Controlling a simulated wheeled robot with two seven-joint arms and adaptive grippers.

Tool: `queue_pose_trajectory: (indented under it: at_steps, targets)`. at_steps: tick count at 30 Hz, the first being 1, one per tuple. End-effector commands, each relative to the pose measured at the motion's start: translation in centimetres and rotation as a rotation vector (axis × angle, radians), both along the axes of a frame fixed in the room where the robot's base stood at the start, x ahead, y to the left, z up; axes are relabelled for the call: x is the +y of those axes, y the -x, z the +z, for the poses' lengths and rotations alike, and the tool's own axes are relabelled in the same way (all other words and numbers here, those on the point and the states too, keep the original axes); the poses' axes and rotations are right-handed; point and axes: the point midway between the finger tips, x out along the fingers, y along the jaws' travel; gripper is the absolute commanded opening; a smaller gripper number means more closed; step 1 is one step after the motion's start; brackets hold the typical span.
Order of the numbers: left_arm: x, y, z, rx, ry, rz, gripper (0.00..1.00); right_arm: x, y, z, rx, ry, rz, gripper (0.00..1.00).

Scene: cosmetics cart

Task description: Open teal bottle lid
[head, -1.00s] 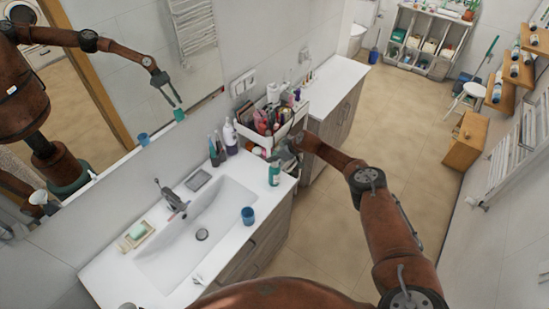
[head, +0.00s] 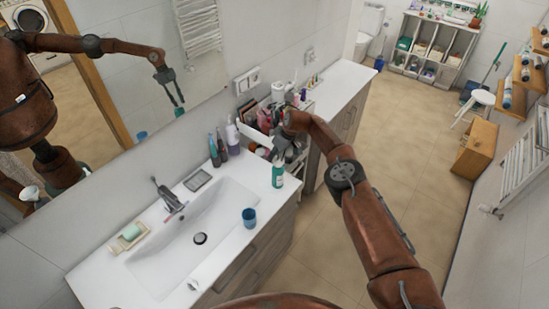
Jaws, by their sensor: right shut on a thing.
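The teal bottle (head: 278,178) stands upright on the white counter at the right end of the sink, near the counter's front edge. My right gripper (head: 279,156) comes down from above at the bottle's top. It is shut on the bottle's lid, which the dark fingers mostly hide. I cannot tell whether the lid is loose from the bottle. The mirror at left shows a reflection of my arm and of the bottle. My left gripper is not in view.
A blue cup (head: 249,217) stands nearer on the counter, beside the sink basin (head: 190,230).

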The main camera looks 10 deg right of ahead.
Motion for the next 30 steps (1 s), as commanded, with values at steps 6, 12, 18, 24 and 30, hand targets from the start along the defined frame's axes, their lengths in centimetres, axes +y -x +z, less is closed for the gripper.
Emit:
queue_pose_trajectory:
  at_steps: [6,12,18,24,30]
  targets:
    - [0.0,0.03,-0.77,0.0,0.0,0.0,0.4,-0.09,0.09,-0.5,0.018,0.015,0.001,0.0]
    - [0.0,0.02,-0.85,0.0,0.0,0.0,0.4,-0.08,0.14,-0.47,0.023,0.016,0.002,0.0]
    - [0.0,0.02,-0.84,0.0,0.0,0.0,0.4,-0.09,0.14,-0.48,0.024,0.017,0.002,0.0]
    - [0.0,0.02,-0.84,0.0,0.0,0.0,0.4,-0.07,0.12,-0.46,0.022,0.016,0.002,0.31]
    - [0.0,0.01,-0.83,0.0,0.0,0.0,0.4,0.01,0.02,-0.27,0.019,0.015,0.001,0.42]
